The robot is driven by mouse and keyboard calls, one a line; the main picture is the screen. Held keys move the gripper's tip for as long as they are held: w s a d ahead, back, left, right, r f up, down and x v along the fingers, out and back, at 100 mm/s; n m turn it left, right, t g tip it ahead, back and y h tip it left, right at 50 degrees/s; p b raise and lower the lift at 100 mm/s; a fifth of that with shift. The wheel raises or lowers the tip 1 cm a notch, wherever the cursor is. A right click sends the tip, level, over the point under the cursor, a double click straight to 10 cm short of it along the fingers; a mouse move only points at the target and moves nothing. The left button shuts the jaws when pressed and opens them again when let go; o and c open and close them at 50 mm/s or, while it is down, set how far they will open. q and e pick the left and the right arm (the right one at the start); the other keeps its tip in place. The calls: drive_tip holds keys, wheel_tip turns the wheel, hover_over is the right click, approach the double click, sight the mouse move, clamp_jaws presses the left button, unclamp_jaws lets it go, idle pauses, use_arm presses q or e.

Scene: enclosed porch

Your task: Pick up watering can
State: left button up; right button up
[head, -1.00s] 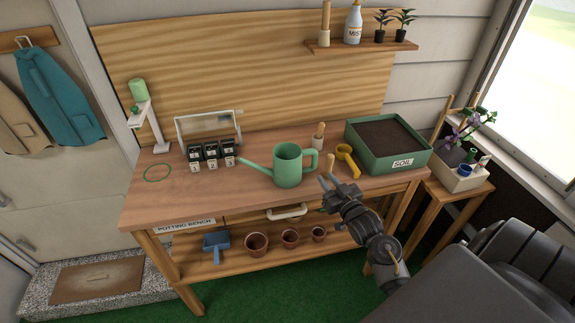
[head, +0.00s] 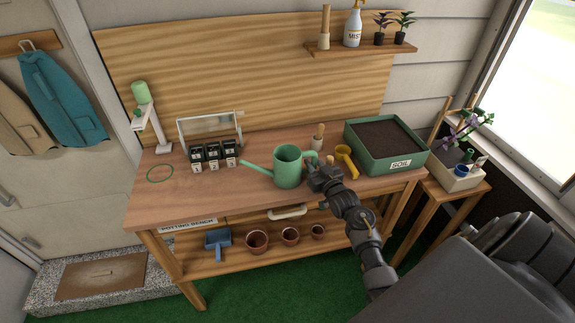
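The green watering can (head: 288,168) stands upright on the wooden potting bench (head: 190,190). Its spout points left and its handle is on the right. My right gripper (head: 314,169) is at the handle side of the can, with its fingertips close to or around the handle. The gripper body hides most of the handle, so I cannot tell whether the fingers touch it or how far apart they are. My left gripper is not in view.
Right of the can are a yellow scoop (head: 345,160), a wooden-handled tool (head: 318,138) and the green soil tray (head: 420,158). Terracotta pots (head: 257,242) and a blue dustpan (head: 217,243) sit on the lower shelf. The bench's left front is clear.

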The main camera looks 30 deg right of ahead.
sight(316, 159)
drive_tip(key=shift+s, duration=0.1)
drive_tip(key=shift+c, duration=0.3)
clamp_jaws()
drive_tip(key=shift+r+b, duration=0.35)
drive_tip(key=shift+r, duration=0.15)
wheel_tip(316, 159, up, 2)
drive_tip(key=shift+a+r+b, duration=0.1)
drive_tip(key=shift+r+b, duration=0.05)
drive_tip(key=shift+b, duration=0.35)
drive_tip(key=a+r, duration=0.1)
drive_tip(key=s+a+r, duration=0.1)
drive_tip(key=r, duration=0.1)
drive_tip(key=s+a+r+b, duration=0.1)
drive_tip(key=a+r, duration=0.1)
drive_tip(key=shift+s+r, duration=0.1)
drive_tip(key=shift+s, duration=0.05)
drive_tip(key=s+a+r+b, duration=0.2)
drive_tip(key=s+a+r, duration=0.2)
drive_tip(key=a, duration=0.4)
drive_tip(key=shift+s+r, duration=0.3)
drive_tip(key=shift+s, duration=0.05)
